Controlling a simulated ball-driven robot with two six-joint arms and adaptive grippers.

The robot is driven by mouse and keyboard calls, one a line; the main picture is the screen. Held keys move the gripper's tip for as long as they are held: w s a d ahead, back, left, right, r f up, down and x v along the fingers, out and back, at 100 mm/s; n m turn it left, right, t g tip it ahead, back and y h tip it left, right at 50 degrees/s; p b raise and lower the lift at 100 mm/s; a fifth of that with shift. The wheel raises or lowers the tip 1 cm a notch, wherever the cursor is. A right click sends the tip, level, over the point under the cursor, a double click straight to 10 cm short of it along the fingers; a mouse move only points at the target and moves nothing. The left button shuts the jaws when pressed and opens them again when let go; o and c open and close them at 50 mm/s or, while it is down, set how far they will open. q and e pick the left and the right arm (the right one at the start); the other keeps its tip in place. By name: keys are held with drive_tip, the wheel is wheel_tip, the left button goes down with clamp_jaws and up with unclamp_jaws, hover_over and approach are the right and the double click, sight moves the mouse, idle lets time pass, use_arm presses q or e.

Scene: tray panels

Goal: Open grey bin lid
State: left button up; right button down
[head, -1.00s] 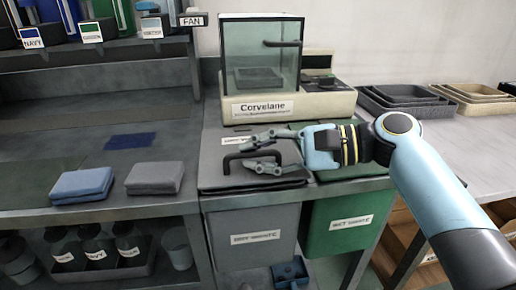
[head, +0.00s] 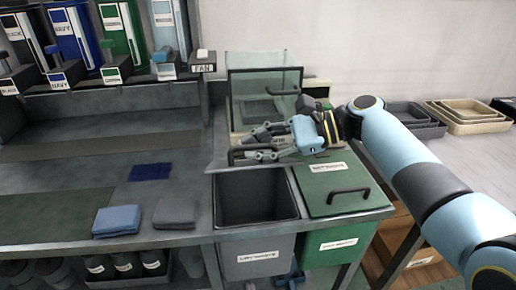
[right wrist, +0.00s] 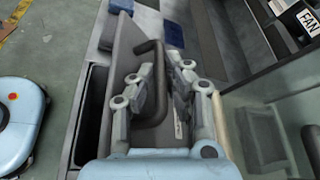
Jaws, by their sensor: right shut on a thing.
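The grey bin (head: 253,270) is uncovered, and its dark rectangular opening shows in the counter in the head view. Its grey lid (head: 224,165) is raised and tilted up at the back of the opening, seen nearly edge-on. My right gripper (head: 251,143) is shut on the black lid handle (head: 236,155). In the right wrist view, the handle (right wrist: 158,62) passes between the fingers of my right gripper (right wrist: 157,88), with the lid (right wrist: 128,38) behind it. My left gripper is not in view.
The green bin lid (head: 345,176) lies closed to the right. A glass-sided machine (head: 262,75) stands behind the raised lid. Blue folded cloth (head: 116,220) and grey folded cloth (head: 174,213) lie on the left counter. Stacked trays (head: 470,115) stand at the right.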

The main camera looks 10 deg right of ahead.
drive_tip(key=shift+w+r, duration=0.15)
drive_tip(key=shift+r, duration=0.05)
idle(0.3)
drive_tip(key=c, duration=1.6)
unclamp_jaws()
drive_tip(key=shift+c, duration=0.2)
drive_tip(key=v, duration=1.2)
drive_tip(key=shift+c, duration=0.4)
